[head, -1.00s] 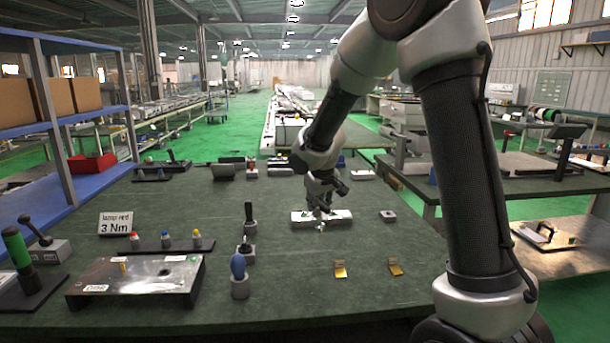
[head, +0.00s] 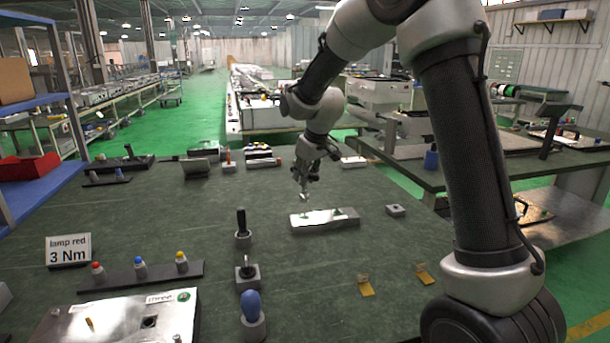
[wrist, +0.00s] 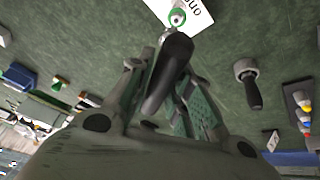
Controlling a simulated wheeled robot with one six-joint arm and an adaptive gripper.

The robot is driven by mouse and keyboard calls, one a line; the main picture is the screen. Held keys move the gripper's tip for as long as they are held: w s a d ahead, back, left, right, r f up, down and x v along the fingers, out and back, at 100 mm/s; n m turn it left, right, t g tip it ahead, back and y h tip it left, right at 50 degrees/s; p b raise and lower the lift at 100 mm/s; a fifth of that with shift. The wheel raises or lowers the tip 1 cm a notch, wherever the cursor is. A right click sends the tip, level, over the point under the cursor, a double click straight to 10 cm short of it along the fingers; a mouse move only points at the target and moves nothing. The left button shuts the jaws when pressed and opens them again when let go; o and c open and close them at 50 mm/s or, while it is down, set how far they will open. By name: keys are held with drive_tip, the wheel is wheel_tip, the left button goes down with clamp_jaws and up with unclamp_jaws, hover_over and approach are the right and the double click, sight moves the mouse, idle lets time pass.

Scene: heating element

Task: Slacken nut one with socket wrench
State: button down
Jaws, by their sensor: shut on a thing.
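My gripper (head: 306,178) is shut on the socket wrench and stands over the back left part of a bright metal block (head: 338,222). In the wrist view my gripper (wrist: 165,90) has the wrench's dark handle (wrist: 176,52) between its fingers. Beyond the handle's far end lies a green-ringed round fitting (wrist: 177,17) on the block's pale face (wrist: 195,8), beside partly cut-off lettering. A bright tip shows below my gripper in the head view. I cannot tell whether it touches a nut, or which nut it is.
Upright handled tools in grey holders, black (head: 241,224) and blue (head: 251,306), stand left of the block. A lamp strip (head: 150,277), a 3 Nm sign (head: 68,249) and a metal panel (head: 60,325) are further left. Two yellow brackets (head: 366,286) lie front right.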

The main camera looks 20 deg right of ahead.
sight(304, 197)
drive_tip(key=shift+f, duration=1.65)
drive_tip(key=shift+f+m, duration=0.25)
drive_tip(key=shift+m, duration=0.05)
drive_tip(key=shift+m+h, duration=0.7)
drive_tip(key=shift+m, duration=1)
drive_tip(key=m+h, duration=0.1)
drive_tip(key=m, duration=0.1)
drive_tip(key=shift+m, duration=0.4)
drive_tip(key=shift+m+h, duration=0.3)
drive_tip(key=shift+m, duration=0.3)
drive_tip(key=m+g+h, duration=0.1)
drive_tip(key=m, duration=0.3)
